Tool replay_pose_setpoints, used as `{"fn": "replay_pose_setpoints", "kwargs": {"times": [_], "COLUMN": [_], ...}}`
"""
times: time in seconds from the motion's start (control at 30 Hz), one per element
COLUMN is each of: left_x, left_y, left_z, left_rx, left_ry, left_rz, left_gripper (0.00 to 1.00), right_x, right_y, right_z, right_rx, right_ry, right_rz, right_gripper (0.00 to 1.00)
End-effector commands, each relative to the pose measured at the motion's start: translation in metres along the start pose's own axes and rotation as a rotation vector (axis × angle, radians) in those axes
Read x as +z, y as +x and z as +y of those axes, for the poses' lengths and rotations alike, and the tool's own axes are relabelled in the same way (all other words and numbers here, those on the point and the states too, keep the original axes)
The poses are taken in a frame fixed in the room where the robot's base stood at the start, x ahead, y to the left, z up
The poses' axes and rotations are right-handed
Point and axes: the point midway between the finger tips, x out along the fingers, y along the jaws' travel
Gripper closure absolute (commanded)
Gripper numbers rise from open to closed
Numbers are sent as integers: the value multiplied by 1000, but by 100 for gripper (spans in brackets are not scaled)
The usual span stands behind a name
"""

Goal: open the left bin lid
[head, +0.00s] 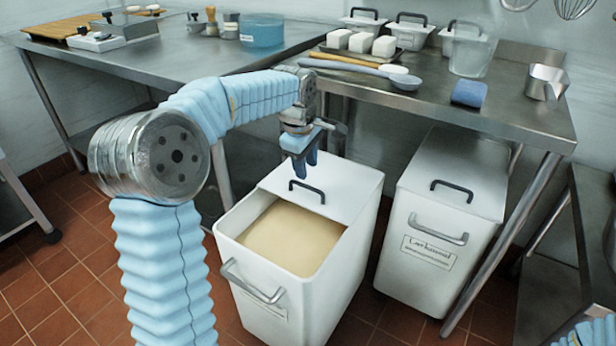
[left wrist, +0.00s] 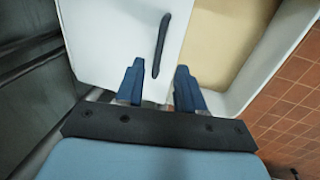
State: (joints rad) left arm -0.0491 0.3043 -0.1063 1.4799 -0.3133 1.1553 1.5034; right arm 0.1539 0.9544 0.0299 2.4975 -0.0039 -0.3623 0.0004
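My left gripper (head: 306,165) hangs just above the lid, near the handle. In the left wrist view its blue fingers (left wrist: 159,70) are apart with nothing between them. The handle (left wrist: 161,45) lies just beyond the fingertips, apart from them. My right gripper is out of view; only a bit of my right sleeve shows at the bottom right.
A second white bin (head: 440,215), closed and labelled, stands to the right. The metal table (head: 510,110) overhangs behind both bins. Red tile floor (head: 65,290) is clear at the left.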

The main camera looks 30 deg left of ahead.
Motion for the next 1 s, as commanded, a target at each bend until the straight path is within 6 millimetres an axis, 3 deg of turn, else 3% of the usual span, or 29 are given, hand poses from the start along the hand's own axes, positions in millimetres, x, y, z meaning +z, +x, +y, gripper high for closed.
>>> {"fn": "replay_pose_setpoints", "kwargs": {"times": [0.1,0.33,1.0], "left_x": [0,0,0], "left_y": [-31,-66,-72], "left_z": [1,1,0], "left_rx": [4,1,0], "left_ry": [0,-1,-1], "left_rz": [0,0,-1], "left_gripper": [62,62,62], "right_x": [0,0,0], "right_y": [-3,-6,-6], "right_z": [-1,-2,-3], "right_rx": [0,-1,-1], "right_ry": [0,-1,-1], "right_rz": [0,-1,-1], "right_gripper": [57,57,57]}}
